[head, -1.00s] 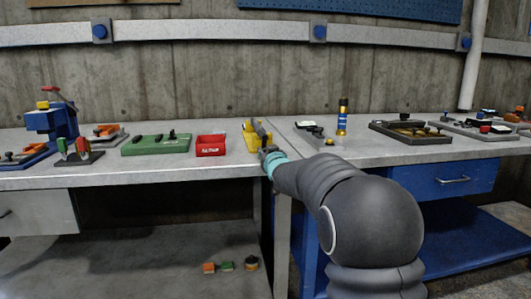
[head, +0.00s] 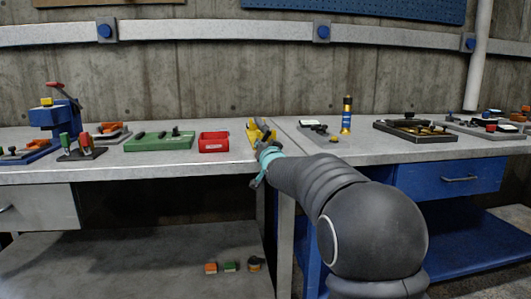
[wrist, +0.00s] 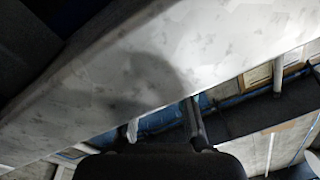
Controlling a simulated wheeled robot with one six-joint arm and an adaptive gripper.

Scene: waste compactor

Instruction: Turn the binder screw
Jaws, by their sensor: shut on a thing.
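A yellow fixture (head: 253,133) stands near the front edge of the grey bench, left of the gap between the two benches. My gripper (head: 262,140) reaches it from the front, past the teal band of my wrist, and is shut on the binder screw. The screw and my fingertips are too small and covered to make out in the head view. In the wrist view, a dark part of my gripper fills the bottom centre, and the screw cannot be made out.
A red bin (head: 213,143) and a green board (head: 160,142) stand left of the fixture. A blue-and-yellow cylinder (head: 346,116) stands upright on the right bench. A dark tray (head: 415,132) lies farther right. Small blocks sit on the lower shelf (head: 130,265).

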